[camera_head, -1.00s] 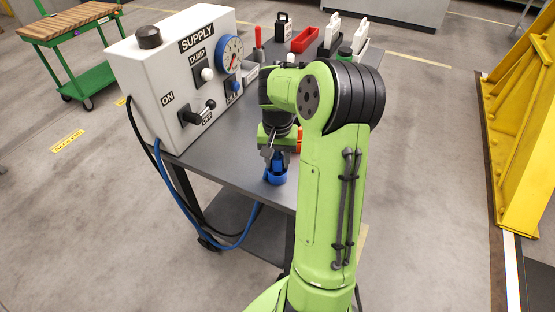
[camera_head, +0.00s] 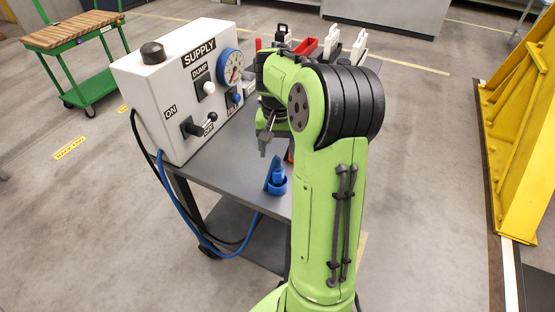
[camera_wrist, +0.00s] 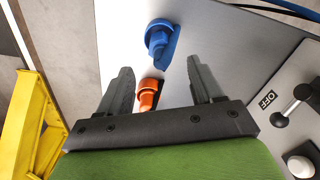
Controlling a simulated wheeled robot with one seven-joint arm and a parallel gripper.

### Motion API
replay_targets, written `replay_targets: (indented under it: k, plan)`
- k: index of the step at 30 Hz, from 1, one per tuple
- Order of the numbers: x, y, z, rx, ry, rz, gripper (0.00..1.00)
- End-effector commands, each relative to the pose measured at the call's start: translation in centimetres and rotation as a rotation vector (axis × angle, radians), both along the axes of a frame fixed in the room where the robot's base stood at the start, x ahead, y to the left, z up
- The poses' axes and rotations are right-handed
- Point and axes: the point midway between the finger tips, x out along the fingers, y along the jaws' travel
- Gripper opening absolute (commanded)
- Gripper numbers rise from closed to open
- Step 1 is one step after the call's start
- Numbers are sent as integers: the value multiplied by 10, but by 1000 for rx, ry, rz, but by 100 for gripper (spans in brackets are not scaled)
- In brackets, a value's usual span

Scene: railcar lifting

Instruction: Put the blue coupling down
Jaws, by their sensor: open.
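The blue coupling (camera_head: 276,183) rests on the grey table top near its front edge in the head view. It also shows in the wrist view (camera_wrist: 160,40), beyond the fingertips and apart from them. My gripper (camera_head: 266,145) is open and empty, a little above and behind the coupling in the head view. In the wrist view its two fingers (camera_wrist: 160,72) are spread wide with nothing held. An orange coupling (camera_wrist: 148,92) lies in view between the fingers, lower on the table side; my arm hides most of it in the head view.
The white supply box (camera_head: 178,95) stands at the table's left, with a lever, knobs and a gauge. A blue hose (camera_head: 172,200) and a black one hang at its side. A red tray (camera_head: 304,46) and other items stand at the back. A yellow frame (camera_head: 525,130) is at right.

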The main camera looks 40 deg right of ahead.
Motion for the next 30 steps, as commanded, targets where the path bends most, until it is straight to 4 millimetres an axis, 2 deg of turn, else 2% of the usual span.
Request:
replay_targets:
  k: [1,3,8,11,14,18,21,25,30]
  plan:
    - [0,0,15,-2,-2,0,66]
    - [0,0,25,-1,-1,0,66]
    - [-1,7,39,-14,-2,21,66]
    - [-5,41,60,-84,-21,127,66]
    - [-25,93,85,-175,-69,286,66]
    - [-70,156,103,-249,-184,495,66]
    - [-107,191,101,-257,-291,632,66]
    - [-142,220,90,-228,-407,767,66]
    - [-157,231,82,-204,-461,828,66]
